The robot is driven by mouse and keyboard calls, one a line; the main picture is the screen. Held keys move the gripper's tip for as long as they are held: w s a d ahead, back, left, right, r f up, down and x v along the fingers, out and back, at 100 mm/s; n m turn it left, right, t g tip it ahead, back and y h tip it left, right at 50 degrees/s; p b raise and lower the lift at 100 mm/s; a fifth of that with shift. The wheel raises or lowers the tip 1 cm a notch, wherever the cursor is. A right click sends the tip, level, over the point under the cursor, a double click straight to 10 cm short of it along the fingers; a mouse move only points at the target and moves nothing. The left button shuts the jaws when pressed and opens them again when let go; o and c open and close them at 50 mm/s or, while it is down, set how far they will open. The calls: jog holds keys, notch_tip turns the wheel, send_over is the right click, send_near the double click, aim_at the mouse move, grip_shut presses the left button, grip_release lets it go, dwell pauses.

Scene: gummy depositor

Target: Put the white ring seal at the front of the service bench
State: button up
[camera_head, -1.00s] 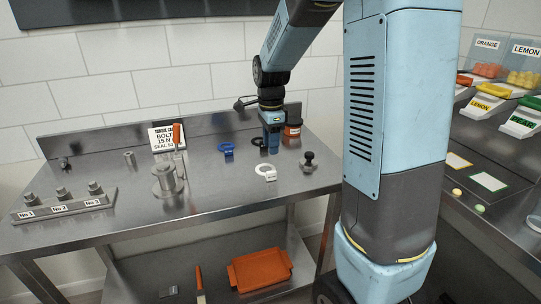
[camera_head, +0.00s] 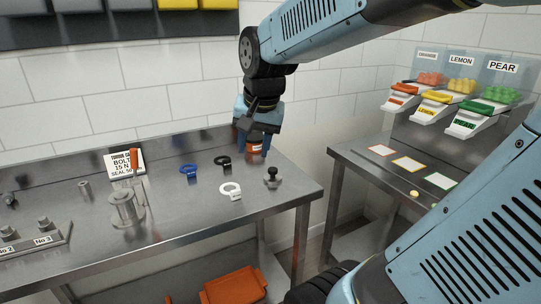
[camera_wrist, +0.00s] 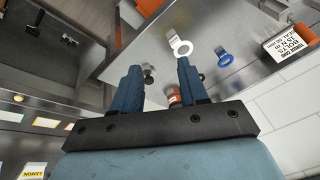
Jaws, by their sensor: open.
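The white ring seal (camera_head: 231,189), with a small tab, lies flat on the steel service bench (camera_head: 180,208), toward its right part. It also shows in the wrist view (camera_wrist: 181,46), beyond the fingertip on the right. My gripper (camera_head: 254,152) is open and empty above the back right of the bench, behind and to the right of the white seal and apart from it. Its two blue fingers show apart in the wrist view (camera_wrist: 158,66).
A blue ring seal (camera_head: 188,170) and a black one (camera_head: 222,160) lie behind the white seal. A dark knob (camera_head: 272,178) stands to its right. A red jar (camera_head: 254,147) is behind my gripper. A metal spool (camera_head: 125,208) stands left. The front strip near the white seal is clear.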

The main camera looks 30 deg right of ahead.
jog(key=s+n+t, duration=0.1)
jog(key=s+n, duration=0.5)
jog(key=s, duration=0.2)
jog(key=shift+s+r+t, duration=0.15)
jog(key=shift+r+t, duration=0.25)
jog(key=shift+r, duration=0.05)
